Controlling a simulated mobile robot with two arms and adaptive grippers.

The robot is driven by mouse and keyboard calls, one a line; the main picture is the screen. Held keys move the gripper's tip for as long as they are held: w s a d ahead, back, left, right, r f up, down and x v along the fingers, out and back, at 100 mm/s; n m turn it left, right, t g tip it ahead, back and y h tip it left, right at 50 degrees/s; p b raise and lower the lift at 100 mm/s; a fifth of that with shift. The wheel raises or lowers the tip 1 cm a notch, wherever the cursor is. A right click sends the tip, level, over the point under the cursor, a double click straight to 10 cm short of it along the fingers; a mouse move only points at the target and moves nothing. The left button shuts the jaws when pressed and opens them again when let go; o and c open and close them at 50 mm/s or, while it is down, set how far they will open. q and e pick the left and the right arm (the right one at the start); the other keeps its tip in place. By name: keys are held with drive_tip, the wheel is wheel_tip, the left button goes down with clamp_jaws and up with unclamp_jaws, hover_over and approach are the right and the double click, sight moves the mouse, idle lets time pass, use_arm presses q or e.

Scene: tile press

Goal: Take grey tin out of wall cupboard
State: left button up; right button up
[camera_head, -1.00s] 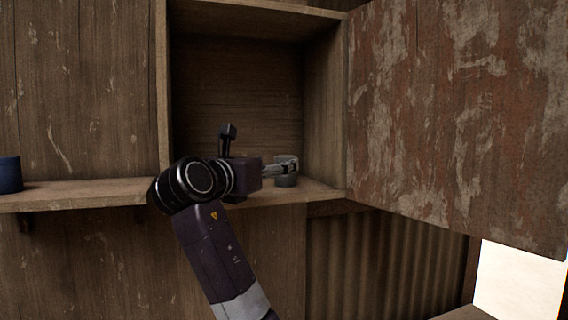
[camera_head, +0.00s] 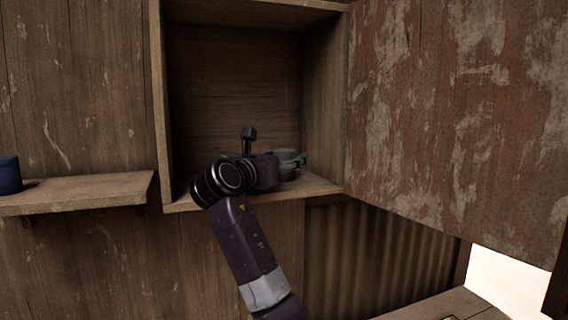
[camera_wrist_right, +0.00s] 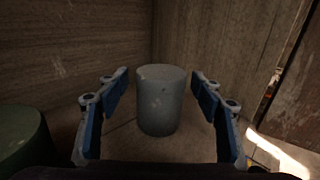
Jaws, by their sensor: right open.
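The grey tin (camera_wrist_right: 160,100) stands upright inside the wall cupboard (camera_head: 235,85), near its right wall. My right gripper (camera_wrist_right: 160,92) is open. In the right wrist view its blue-padded fingers stand on either side of the tin, with gaps visible on both sides. In the head view the right gripper (camera_head: 297,160) is at the tin, and my wrist and fingers hide much of it. My left gripper is not in view.
The cupboard's worn door (camera_head: 440,110) stands open at the right. A dark green round container (camera_wrist_right: 22,140) is at the lower left of the wrist view. A blue container (camera_head: 9,175) stands on the shelf (camera_head: 80,192) at the left.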

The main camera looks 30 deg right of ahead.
drive_tip(key=shift+a, duration=0.1)
drive_tip(key=c, duration=1.2)
drive_tip(key=shift+c, duration=1.2)
drive_tip(key=shift+r, duration=0.1)
